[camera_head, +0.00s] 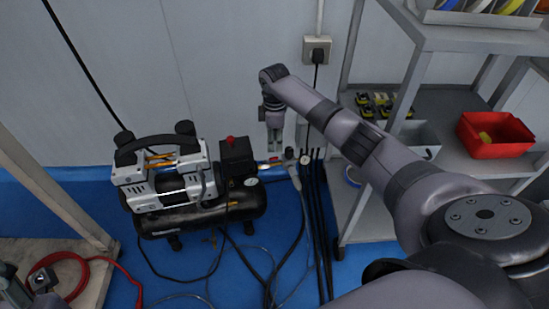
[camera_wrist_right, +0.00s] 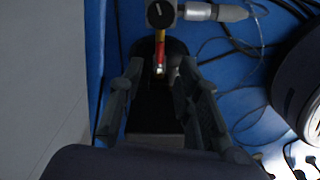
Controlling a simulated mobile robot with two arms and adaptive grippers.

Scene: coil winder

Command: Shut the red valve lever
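The red valve lever (camera_wrist_right: 161,50) shows in the wrist view, below a yellow piece and a dark round fitting (camera_wrist_right: 160,13). In the head view the small red and yellow valve (camera_head: 274,160) sits at the right end of the black air compressor (camera_head: 200,215). My right gripper (camera_head: 273,141) is above the valve and points down. Whether a finger touches the lever I cannot tell.
A grey shelf rack (camera_head: 440,38) with a red bin (camera_head: 495,134) stands to the right. Black hoses (camera_head: 318,215) run down beside the compressor. A wall socket (camera_head: 317,49) is behind. A bench with a red hose (camera_head: 75,262) is at the lower left.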

